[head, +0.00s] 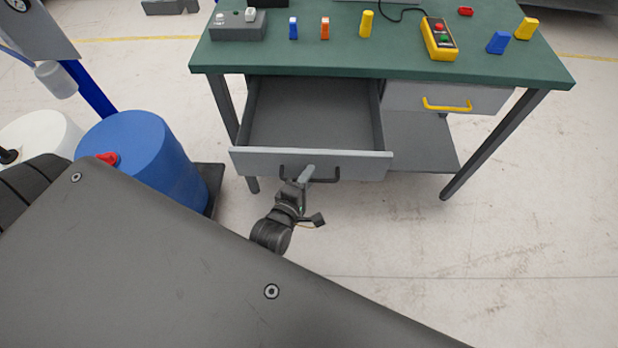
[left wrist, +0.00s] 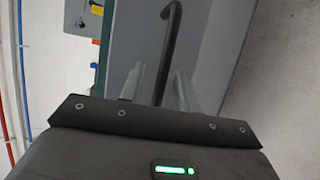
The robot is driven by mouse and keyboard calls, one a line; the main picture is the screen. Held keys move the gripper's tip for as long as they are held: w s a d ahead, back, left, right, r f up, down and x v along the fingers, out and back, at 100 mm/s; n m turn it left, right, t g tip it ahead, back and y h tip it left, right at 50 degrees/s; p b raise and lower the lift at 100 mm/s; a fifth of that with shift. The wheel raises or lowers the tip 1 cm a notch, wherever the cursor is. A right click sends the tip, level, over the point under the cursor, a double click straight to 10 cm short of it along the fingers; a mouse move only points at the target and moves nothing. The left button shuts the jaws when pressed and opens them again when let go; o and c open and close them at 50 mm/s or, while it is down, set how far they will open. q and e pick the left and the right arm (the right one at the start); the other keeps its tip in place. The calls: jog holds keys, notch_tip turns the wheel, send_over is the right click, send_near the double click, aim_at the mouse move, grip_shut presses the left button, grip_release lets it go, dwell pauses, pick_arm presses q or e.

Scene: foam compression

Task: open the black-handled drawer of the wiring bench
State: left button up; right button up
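The drawer (head: 355,165) with the black handle (head: 330,180) stands pulled well out of the left side of the wiring bench (head: 300,55); its grey inside looks empty. In the left wrist view the black handle (left wrist: 171,42) runs down between the two pale fingers (left wrist: 157,88). The fingers are apart, with a gap showing on each side of the bar, so the gripper looks open around it. My right gripper is not in view.
A closed drawer with a yellow handle (head: 447,105) is on the bench's right. Coloured blocks, a yellow button box (head: 439,40) and a grey box (head: 238,26) stand on top. A blue drum (head: 140,150) stands left. The floor at right is clear.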

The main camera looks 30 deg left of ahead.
pick_arm(q)
jog(key=shift+s, duration=0.1)
jog(key=s+r+b, duration=0.1)
jog(key=s+r, duration=0.1)
jog(key=s, duration=0.8)
jog(key=shift+s+b, duration=0.2)
jog(key=shift+b, duration=0.15)
